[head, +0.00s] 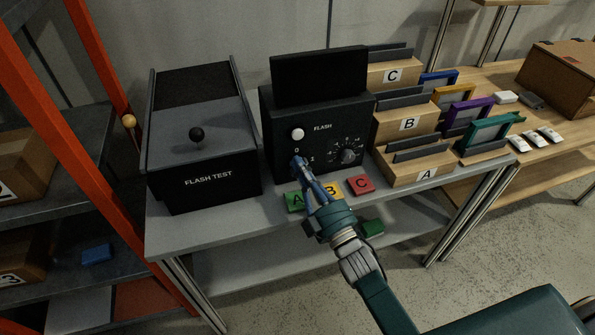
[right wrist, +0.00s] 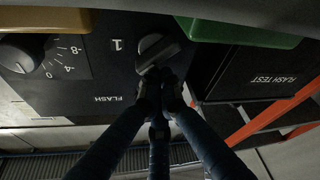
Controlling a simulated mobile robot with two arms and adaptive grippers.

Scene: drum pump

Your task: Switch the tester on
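The tester is a black box (head: 282,158) marked FLASH, with a dark raised panel (head: 320,77), a white round button (head: 298,133) and a numbered dial (head: 348,156). Its dark rotary switch knob (right wrist: 157,48) lies by the marks 0 and 1; in the head view my gripper covers it. My right gripper (head: 298,163) is at this knob. In the right wrist view its fingertips (right wrist: 160,82) come close together on the knob's edge. The 0 mark is hidden there and I cannot tell where the knob points. My left gripper is not in view.
A FLASH TEST box (head: 203,150) with a black lid knob stands left of the tester. Green (head: 294,201), yellow and red (head: 361,184) labelled blocks lie in front. Wooden racks A, B (head: 405,123) and C stand at the right. An orange-framed shelf (head: 105,170) is at the left.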

